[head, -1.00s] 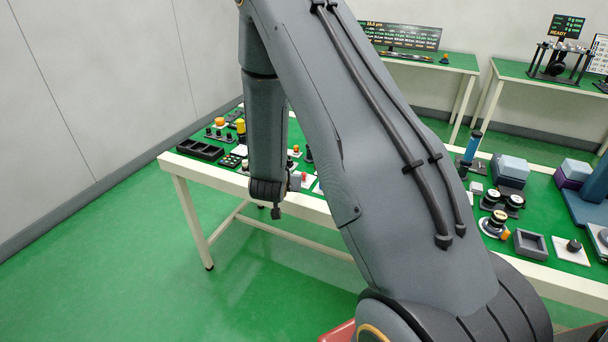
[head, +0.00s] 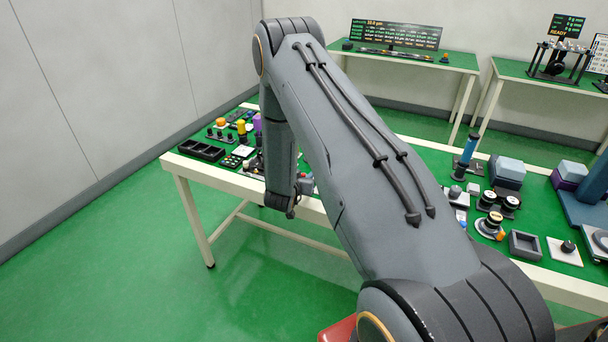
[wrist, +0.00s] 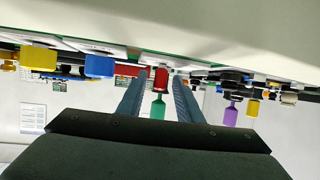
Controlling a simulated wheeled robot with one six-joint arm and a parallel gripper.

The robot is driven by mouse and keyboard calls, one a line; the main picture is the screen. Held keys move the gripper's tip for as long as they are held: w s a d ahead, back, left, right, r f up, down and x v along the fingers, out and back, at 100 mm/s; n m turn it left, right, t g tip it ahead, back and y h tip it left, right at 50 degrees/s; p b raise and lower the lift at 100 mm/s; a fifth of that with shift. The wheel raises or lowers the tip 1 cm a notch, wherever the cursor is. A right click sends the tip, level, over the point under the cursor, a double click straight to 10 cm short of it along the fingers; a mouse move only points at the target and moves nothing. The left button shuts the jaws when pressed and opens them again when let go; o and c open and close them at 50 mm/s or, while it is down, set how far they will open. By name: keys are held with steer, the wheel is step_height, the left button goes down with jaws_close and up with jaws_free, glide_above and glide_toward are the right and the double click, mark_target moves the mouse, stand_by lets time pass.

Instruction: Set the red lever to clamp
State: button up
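The wrist view looks upside down, with the table edge along the top. A red lever knob (wrist: 161,78) shows there between the two fingers of my gripper (wrist: 158,84). The fingers are apart, with a visible gap on each side of the red knob. I cannot tell whether the knob is between the fingertips or just beyond them. A green knob (wrist: 158,108) shows directly below it in the picture. In the head view my arm hides the red lever and the fingers.
Also in the wrist view are a yellow knob (wrist: 39,57), a blue knob (wrist: 99,66) and a purple knob (wrist: 231,116). In the head view a black tray (head: 202,150) sits at the table's left end. The green floor before the table is clear.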

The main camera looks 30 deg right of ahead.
jaws_close()
steer(key=shift+d, duration=0.1)
steer(key=shift+s+d, duration=0.1)
steer(key=shift+d, duration=0.05)
stand_by(1.1)
jaws_free()
steer(key=shift+d, duration=0.15)
steer(key=shift+a, duration=0.3)
steer(key=shift+a, duration=0.1)
